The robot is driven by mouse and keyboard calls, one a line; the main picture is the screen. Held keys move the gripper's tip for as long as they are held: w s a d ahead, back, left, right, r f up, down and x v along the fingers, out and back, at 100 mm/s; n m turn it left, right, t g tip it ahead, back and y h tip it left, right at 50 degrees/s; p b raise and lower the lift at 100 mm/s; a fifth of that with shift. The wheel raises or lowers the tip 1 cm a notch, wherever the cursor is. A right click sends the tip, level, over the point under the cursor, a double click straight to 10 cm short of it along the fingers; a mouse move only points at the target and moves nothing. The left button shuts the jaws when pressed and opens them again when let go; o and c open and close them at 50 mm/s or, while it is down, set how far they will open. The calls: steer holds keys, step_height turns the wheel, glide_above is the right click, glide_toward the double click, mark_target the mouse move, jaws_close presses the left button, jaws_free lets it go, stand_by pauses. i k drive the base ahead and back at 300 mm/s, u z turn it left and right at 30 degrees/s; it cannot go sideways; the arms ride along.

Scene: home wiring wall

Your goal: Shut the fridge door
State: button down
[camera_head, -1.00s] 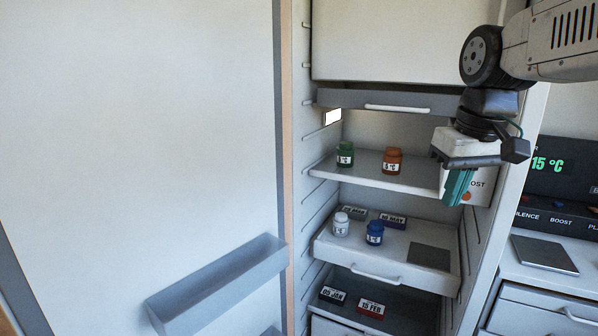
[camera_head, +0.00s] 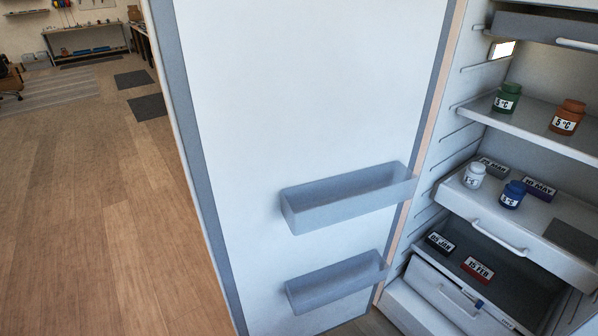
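The fridge door (camera_head: 310,95) stands wide open to the left of the fridge, its inner side facing me. It carries an upper grey door bin (camera_head: 345,200) and a lower grey door bin (camera_head: 335,284), both looking empty. The door's free edge (camera_head: 190,130) is on the left, and its hinge side meets the fridge body (camera_head: 440,130). The fridge interior is lit and shows on the right. My gripper is outside the view.
Inside stand a green jar (camera_head: 507,97), an orange jar (camera_head: 567,117), a white jar (camera_head: 474,175) and a blue jar (camera_head: 512,194). The drawer below (camera_head: 465,300) sticks out somewhat. Wooden floor (camera_head: 90,220) lies clear left of the door; a workbench (camera_head: 88,42) is far back.

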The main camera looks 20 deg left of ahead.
mark_target(298, 126)
steer(key=u, duration=2.7)
steer(key=i, duration=3.6)
steer(key=z, duration=4.7)
